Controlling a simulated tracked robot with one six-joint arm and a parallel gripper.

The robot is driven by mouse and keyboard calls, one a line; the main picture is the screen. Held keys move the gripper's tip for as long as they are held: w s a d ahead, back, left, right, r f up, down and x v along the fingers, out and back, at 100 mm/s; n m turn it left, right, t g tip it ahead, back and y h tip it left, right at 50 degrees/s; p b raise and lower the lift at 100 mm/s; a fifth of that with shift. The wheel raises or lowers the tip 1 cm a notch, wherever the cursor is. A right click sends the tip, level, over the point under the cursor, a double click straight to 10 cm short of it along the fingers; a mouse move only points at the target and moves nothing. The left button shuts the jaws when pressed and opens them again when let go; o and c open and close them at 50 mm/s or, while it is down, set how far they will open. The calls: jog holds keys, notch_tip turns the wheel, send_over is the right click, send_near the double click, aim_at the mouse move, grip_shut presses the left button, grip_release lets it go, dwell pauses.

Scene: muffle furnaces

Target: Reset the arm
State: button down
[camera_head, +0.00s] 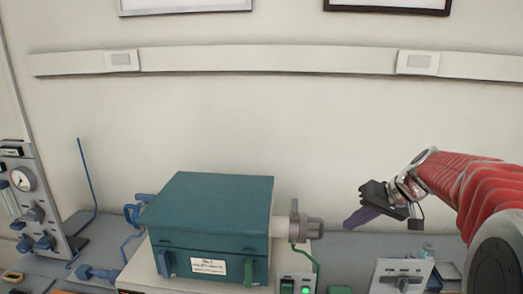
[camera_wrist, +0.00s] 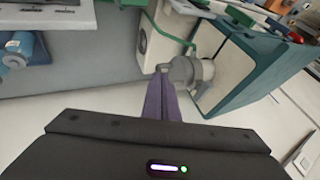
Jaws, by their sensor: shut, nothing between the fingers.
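My gripper (camera_head: 361,218) is at the end of my red arm, in the right half of the head view. It hangs in the air above the grey bench, to the right of a teal muffle furnace (camera_head: 215,215). Its purple fingers are shut with nothing between them. In the wrist view the shut fingers (camera_wrist: 161,98) point towards the furnace's grey metal end fitting (camera_wrist: 186,72), which they partly overlap in the picture. The head view shows a gap between the fingers and that fitting.
A grey panel with a gauge (camera_head: 22,179) stands at the far left. A white control box with a lit green button (camera_head: 304,289) is by the furnace.

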jog(key=s+a+f+m+g+h, duration=0.15)
jog(key=s+f, duration=0.35)
jog(key=s, duration=0.5)
jog(key=s+a+r+n+t+h, duration=0.1)
jog(key=s+a, duration=0.4)
jog(key=s, duration=0.3)
jog(key=s+a+r+n+h, duration=0.1)
jog(key=s+a+n+h, duration=0.1)
jog(key=s+a, duration=0.3)
jog(key=s, duration=0.4)
jog(key=shift+t, duration=0.35)
jog(key=shift+a, duration=0.1)
jog(key=c, duration=2.4)
grip_release()
jog(key=shift+c, duration=0.2)
